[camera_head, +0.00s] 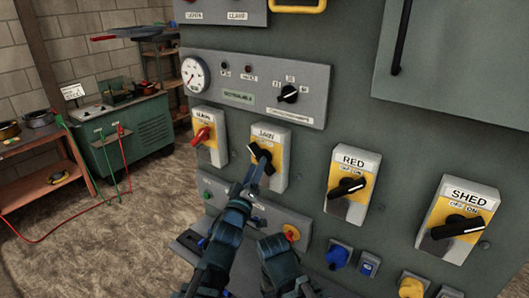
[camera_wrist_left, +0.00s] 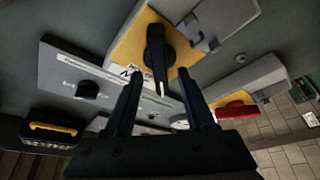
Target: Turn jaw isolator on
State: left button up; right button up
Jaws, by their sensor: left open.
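The jaw isolator (camera_head: 278,137) is a grey box with a yellow face and a label that looks like "JAW". Its black rotary handle (camera_head: 254,151) lies tilted from upper left to lower right. In the left wrist view its yellow face (camera_wrist_left: 128,45) and black handle (camera_wrist_left: 156,50) are straight ahead. My left gripper (camera_head: 259,172) is in front of the isolator's lower part. It is open, and its fingertips (camera_wrist_left: 160,76) are on either side of the handle's lower end; I cannot tell whether they touch it.
An isolator with a red handle (camera_head: 202,135) is to the left. Isolators labelled RED (camera_head: 358,163) and SHED (camera_head: 470,197) are to the right. A gauge panel (camera_head: 313,90) juts out above. Buttons and sockets, including a blue one (camera_head: 337,257), line the panel below.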

pick_arm(q)
jog(key=shift+p+x, duration=0.3)
jog(key=shift+x, duration=1.4)
jog(key=shift+c, duration=0.2)
grip_shut()
